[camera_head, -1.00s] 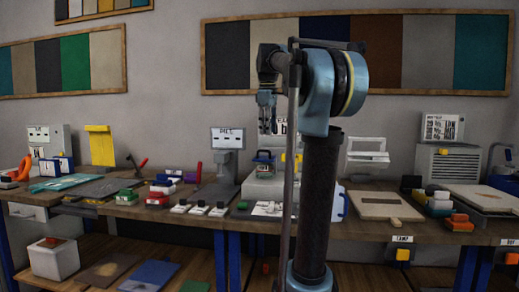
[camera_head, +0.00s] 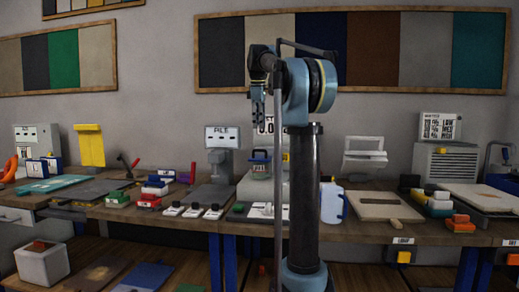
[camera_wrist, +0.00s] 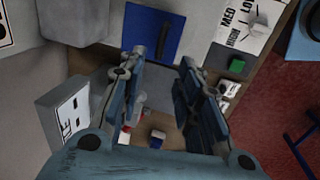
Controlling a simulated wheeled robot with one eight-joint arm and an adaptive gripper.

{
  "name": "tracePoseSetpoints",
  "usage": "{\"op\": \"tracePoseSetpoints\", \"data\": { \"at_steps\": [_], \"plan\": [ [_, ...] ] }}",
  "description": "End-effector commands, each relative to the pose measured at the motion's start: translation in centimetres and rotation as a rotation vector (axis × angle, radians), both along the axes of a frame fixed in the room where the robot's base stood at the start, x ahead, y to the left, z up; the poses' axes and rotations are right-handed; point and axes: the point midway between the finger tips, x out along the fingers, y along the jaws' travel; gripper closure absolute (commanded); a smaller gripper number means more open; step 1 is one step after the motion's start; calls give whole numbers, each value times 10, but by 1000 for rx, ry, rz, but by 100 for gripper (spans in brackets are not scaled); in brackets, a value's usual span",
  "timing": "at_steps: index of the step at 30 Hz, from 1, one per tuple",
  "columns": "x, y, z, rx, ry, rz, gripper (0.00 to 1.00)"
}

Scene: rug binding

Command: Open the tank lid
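A blue lid with a dark bar handle (camera_wrist: 152,35) shows in the wrist view, seen from above, closed. It appears to be the blue top (camera_head: 260,155) of the small tank on the pale machine in the head view. My gripper (camera_head: 258,113) hangs fingers down above and in front of that machine. In the wrist view my gripper (camera_wrist: 162,62) has its two fingers apart with nothing between them. The lid lies beyond the fingertips, and no contact shows. My arm hides part of the machine on its right.
A dial panel (camera_wrist: 250,25) and a green button (camera_wrist: 236,64) lie beside the lid. A grey press with a sign (camera_head: 221,139) stands to the left. Several small blocks and boards crowd the bench.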

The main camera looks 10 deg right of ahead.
Motion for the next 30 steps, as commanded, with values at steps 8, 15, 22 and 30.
{"op": "tracePoseSetpoints", "data": {
  "at_steps": [8, 15, 22, 30],
  "plan": [
    [8, -1, -47, 0, 0, 1, 69],
    [15, -4, -85, 0, 0, 0, 69],
    [20, -5, -109, 0, 0, 0, 69],
    [21, -6, -115, 0, 0, 0, 69]
  ]
}}
